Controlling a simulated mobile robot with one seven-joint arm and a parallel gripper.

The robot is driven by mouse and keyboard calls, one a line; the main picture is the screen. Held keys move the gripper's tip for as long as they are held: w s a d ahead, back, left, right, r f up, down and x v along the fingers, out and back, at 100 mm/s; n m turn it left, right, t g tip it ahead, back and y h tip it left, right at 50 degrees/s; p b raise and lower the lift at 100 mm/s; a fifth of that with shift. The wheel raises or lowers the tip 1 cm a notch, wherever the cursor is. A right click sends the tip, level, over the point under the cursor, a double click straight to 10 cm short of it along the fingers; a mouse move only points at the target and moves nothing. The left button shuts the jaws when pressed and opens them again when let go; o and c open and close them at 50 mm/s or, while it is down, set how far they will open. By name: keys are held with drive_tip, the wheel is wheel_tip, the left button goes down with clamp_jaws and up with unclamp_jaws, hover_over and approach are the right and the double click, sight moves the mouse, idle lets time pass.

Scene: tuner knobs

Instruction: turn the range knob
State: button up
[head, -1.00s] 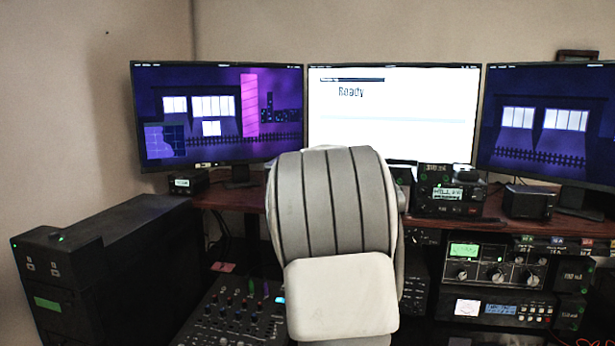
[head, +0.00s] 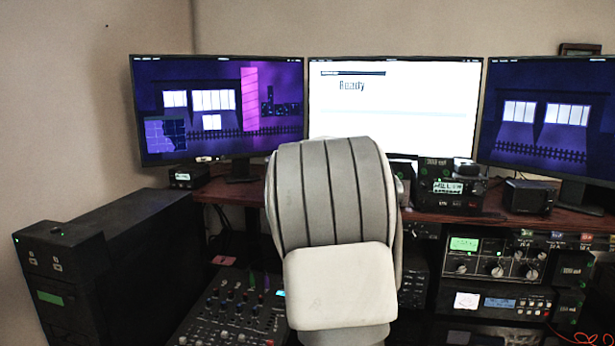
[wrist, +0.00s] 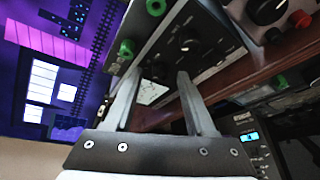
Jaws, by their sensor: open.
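In the wrist view my gripper (wrist: 160,72) is open, its two fingers apart. Beyond its tips is a tilted dark panel (wrist: 215,48) with small knobs, and a pale display (wrist: 150,92) shows between the fingers. A dark knob shape seems to lie between the tips; I cannot tell whether they touch it. No label is legible, so I cannot tell which knob is the range knob. In the head view my own arm hides the gripper. A knobbed unit with a green-lit display (head: 464,244) stands in the rack at right.
A small radio (head: 448,190) stands on the wooden desk. A mixer (head: 235,310) lies lower left beside a black cabinet (head: 140,250). Three monitors line the back, the middle one (head: 395,110) reading "Ready". Green knob-like parts (wrist: 125,50) stick out near my left finger.

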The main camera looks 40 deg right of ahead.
drive_tip(key=v, duration=1.7)
drive_tip(key=shift+s, duration=0.2)
drive_tip(key=shift+a+r, duration=0.15)
drive_tip(key=s+a+f+m+g+y+p, duration=0.2)
drive_tip(key=s+a+m, duration=0.4)
drive_tip(key=a, duration=0.3)
drive_tip(key=s+a+f+m+g+y+p, duration=0.2)
drive_tip(key=s+a+m+p, duration=0.3)
drive_tip(key=a, duration=0.5)
drive_tip(key=s+a+f+m+g+y+p, duration=0.2)
drive_tip(key=s+a+m, duration=0.4)
drive_tip(key=s+a, duration=0.3)
drive_tip(key=shift+s+a+f+m+g+y+p, duration=0.3)
drive_tip(key=shift+a+g+y+p, duration=0.45)
drive_tip(key=shift+p, duration=0.35)
